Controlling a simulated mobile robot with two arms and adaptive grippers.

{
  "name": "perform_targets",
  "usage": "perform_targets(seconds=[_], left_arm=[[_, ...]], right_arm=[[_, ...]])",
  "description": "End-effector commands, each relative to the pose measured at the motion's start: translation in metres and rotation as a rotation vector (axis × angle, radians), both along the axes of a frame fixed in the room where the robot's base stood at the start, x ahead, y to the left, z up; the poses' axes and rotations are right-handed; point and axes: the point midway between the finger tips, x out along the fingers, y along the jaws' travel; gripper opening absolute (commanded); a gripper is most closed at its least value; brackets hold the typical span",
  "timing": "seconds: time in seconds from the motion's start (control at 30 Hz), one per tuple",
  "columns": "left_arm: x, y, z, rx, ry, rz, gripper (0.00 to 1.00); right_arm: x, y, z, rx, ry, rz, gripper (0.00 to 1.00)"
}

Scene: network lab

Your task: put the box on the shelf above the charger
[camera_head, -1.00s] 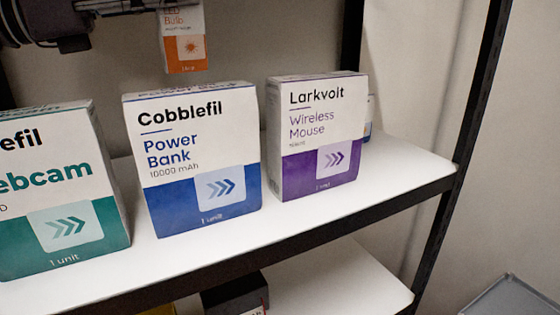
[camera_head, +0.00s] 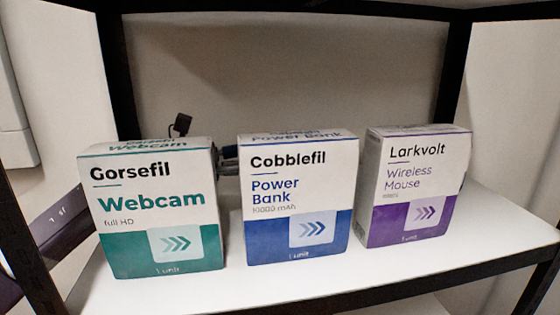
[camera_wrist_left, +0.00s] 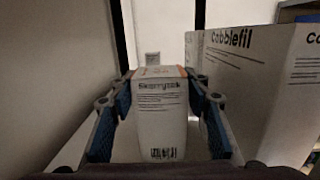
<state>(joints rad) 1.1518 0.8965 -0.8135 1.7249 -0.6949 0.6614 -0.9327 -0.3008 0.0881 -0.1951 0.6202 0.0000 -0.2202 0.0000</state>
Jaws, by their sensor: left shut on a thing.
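In the left wrist view, my left gripper (camera_wrist_left: 158,88) is shut on a small white box (camera_wrist_left: 160,115) with an orange edge on top and fine print on the face toward the camera. In the head view the held box is hidden behind the front row; a dark part of my left gripper (camera_head: 229,160) shows between the Webcam and Power Bank boxes. The shelf (camera_head: 150,294) has a white surface. No charger can be made out in either current view. My right gripper is not in view.
A Webcam box (camera_head: 150,215), Power Bank box (camera_head: 298,200) and Wireless Mouse box (camera_head: 415,190) stand upright in a row on the shelf. The Power Bank box (camera_wrist_left: 245,85) is close on the right in the wrist view. Black posts (camera_head: 118,80) frame the shelf.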

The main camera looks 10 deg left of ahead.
Motion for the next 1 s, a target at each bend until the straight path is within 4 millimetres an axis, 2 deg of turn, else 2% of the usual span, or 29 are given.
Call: perform_targets(seconds=[0.1, 0.2, 0.57, 0.6, 0.73, 1.0], left_arm=[[0.001, 0.000, -0.017, 0.000, 0.005, 0.001, 0.20], [0.000, 0.000, -0.024, 0.000, 0.003, 0.001, 0.20], [0.000, 0.000, -0.029, 0.000, 0.001, 0.000, 0.20], [0.000, 0.000, -0.029, 0.001, 0.001, 0.000, 0.46], [0.000, 0.000, -0.028, 0.001, 0.001, 0.000, 0.60], [0.000, 0.000, -0.027, 0.001, 0.001, 0.000, 0.61]], right_arm=[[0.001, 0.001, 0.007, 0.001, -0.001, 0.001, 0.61], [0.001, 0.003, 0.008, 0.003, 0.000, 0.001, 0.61], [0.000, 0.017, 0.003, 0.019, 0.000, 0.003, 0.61], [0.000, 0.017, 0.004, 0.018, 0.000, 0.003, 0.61], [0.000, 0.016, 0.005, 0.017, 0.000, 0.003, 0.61], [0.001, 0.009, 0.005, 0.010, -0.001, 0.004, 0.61]])
